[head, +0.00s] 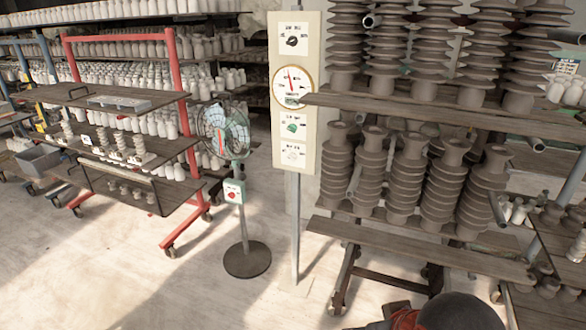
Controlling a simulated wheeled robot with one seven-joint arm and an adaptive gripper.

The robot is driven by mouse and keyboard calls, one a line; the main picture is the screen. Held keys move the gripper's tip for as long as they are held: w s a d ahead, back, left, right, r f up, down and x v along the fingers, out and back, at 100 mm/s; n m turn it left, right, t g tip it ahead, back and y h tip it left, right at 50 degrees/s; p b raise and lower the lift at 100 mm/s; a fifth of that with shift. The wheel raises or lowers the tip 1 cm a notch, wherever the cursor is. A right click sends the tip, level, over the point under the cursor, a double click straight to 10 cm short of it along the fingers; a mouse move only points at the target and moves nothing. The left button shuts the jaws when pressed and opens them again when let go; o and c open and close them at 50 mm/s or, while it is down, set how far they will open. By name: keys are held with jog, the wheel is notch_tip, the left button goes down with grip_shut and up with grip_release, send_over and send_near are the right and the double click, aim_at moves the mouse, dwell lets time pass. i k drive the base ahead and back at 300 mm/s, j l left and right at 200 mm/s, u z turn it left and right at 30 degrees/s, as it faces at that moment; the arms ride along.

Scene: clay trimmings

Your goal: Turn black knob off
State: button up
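The black knob (292,41) sits on a white label plate at the top of a tall cream control panel (308,150). The panel stands on a thin grey post in the middle of the head view. The black knob looks turned at a slant, but its markings are too small to read. Below it on the panel are a round gauge (292,86), a green knob (292,128) and a pale knob (292,153). My gripper is not in view. A dark rounded shape with red beside it at the bottom edge may be part of my arm, well below the panel.
A green fan (225,130) on a round base stands left of the panel. A wooden rack (420,250) with stacked ribbed clay insulators stands close on the right. A red-framed shelf cart (130,150) is at the left. The floor (200,295) in front is clear.

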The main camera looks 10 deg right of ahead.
aim_at(292, 42)
jog(key=i+j, duration=0.3)
jog(key=i, duration=0.2)
jog(key=i+j+u, duration=0.1)
jog(key=i+j, duration=0.25)
jog(key=i, duration=0.1)
